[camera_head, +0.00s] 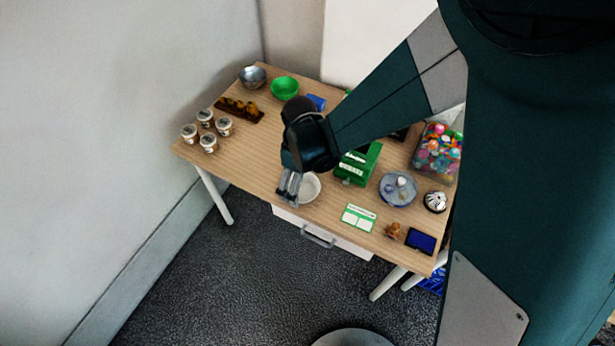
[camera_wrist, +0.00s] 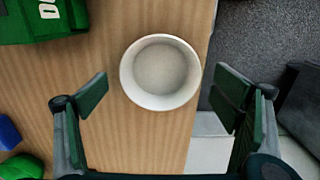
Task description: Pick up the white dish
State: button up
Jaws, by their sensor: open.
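The white dish (camera_head: 310,187) is a small round bowl standing upright near the front edge of the wooden table, partly hidden by my gripper in the head view. In the wrist view the white dish (camera_wrist: 161,72) is seen from above and looks empty. My gripper (camera_head: 287,199) is at the dish's left side in the head view. In the wrist view my gripper (camera_wrist: 162,93) is open, with one finger on each side of the dish's line and clear gaps to its rim. Nothing is between the fingers' pads but the view of the dish.
A green box (camera_head: 357,164) stands behind the dish to the right. A green-and-white card (camera_head: 359,217) lies to the right near the edge. Several cups (camera_head: 208,143) stand at the left, bowls (camera_head: 285,88) at the back. The table's left middle (camera_head: 240,158) is clear.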

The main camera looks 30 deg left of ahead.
jog(key=shift+f, duration=0.65)
jog(key=c, duration=1)
